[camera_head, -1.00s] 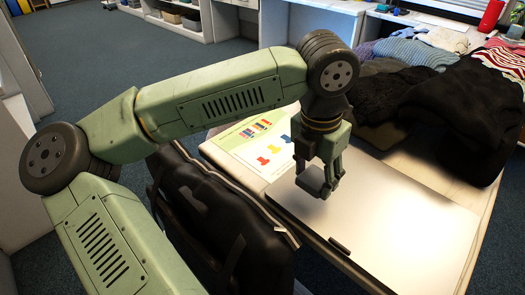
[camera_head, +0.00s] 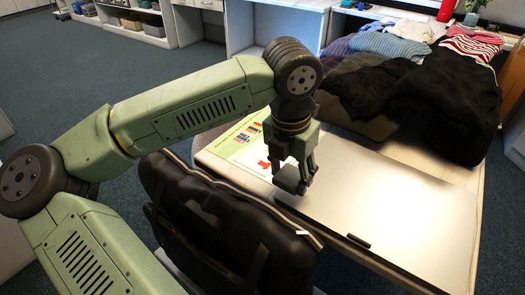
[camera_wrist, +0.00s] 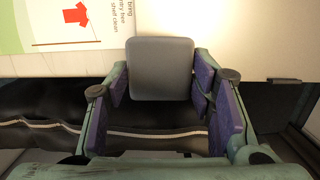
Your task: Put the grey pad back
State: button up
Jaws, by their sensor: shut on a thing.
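The grey pad (camera_head: 286,180) is a small, flat, rounded square. My gripper (camera_head: 300,181) is shut on it, above the near left part of the silver lid-like panel on the table. In the wrist view the grey pad (camera_wrist: 160,68) shows whole between the purple-lined fingers of my gripper (camera_wrist: 162,90), its broad face toward the camera. The pad overlaps the panel's near edge in that view. Whether it touches the panel is not clear.
A black padded bag (camera_head: 225,215) stands against the table's near left edge. A printed sheet (camera_head: 245,142) lies left of the silver panel (camera_head: 400,190). Piled dark clothes (camera_head: 445,105) fill the table's far side. The panel's top is bare.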

jog(key=p, duration=0.4)
send_over(264, 157)
jog(key=shift+s+a+f, duration=0.15)
jog(key=shift+s+f, duration=0.15)
jog(key=shift+f, duration=0.35)
notch_tip(264, 157, down, 3)
jog(key=shift+f+p, duration=0.2)
jog(key=shift+p, duration=0.5)
jog(key=shift+f, duration=0.1)
jog(key=shift+f+b, duration=0.15)
jog(key=shift+b, duration=0.15)
jog(key=o, duration=1.1)
jog(key=shift+r+p, duration=0.3)
jog(key=shift+p, duration=0.05)
notch_tip(264, 157, up, 12)
jog(key=s+b, duration=0.1)
jog(key=b, duration=0.1)
jog(key=shift+a, duration=0.45)
